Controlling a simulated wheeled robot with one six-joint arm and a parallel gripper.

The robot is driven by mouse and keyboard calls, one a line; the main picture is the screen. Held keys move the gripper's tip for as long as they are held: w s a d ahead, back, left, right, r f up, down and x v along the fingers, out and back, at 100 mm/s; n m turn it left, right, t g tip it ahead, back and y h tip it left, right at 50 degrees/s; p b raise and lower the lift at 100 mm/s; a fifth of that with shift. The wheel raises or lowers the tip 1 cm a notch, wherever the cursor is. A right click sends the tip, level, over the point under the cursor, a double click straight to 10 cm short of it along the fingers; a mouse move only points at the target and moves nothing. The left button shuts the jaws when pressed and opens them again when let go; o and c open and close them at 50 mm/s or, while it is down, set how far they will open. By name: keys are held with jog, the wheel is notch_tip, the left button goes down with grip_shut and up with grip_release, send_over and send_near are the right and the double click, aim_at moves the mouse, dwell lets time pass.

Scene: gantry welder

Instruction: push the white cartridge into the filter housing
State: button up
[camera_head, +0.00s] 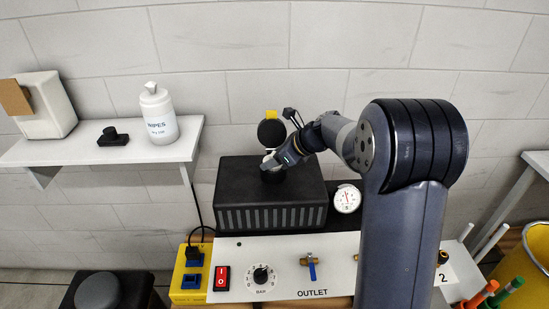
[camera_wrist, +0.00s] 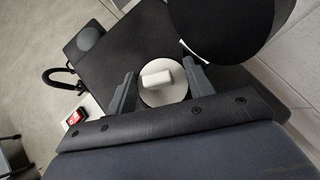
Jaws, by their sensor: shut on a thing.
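The white cartridge (camera_wrist: 165,96) is a round white disc with a small raised block on its face, between my gripper's two fingers in the wrist view. My gripper (camera_wrist: 164,84) is shut on it. In the head view my gripper (camera_head: 276,162) is over the top of a black ribbed box, and a bit of the white cartridge (camera_head: 268,158) shows there. The filter housing (camera_head: 272,175) is a short dark round body on that box, partly hidden by my gripper. Its round black lid (camera_head: 271,133) stands open behind, and also shows in the wrist view (camera_wrist: 232,25). I cannot tell how deep the cartridge sits.
The black ribbed box (camera_head: 270,213) stands behind a white panel (camera_head: 340,278) with a red switch (camera_head: 222,278), a dial and a blue-handled valve (camera_head: 312,268). A round gauge (camera_head: 347,198) is right of the box. A wall shelf (camera_head: 100,150) holds a wipes bottle (camera_head: 158,115).

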aim_at(278, 168)
jog(key=shift+s+d+f, duration=0.1)
jog(key=shift+s+f, duration=0.1)
jog(key=shift+f, duration=0.5)
jog(key=shift+s+f, duration=0.25)
jog(key=shift+f, duration=0.5)
jog(key=shift+s+d+f, duration=0.1)
jog(key=shift+s+f, duration=0.1)
jog(key=shift+f, duration=0.5)
jog(key=shift+r, duration=0.2)
dwell(0.3)
jog(key=o, duration=1)
jog(key=shift+w+d+r, duration=0.1)
jog(key=shift+d+r, duration=0.15)
jog(key=shift+r, duration=0.25)
jog(key=shift+o, duration=0.6)
jog(key=w+a+r+v, duration=0.1)
jog(key=v, duration=1)
jog(key=shift+r+b, duration=0.3)
jog(key=shift+r, duration=0.4)
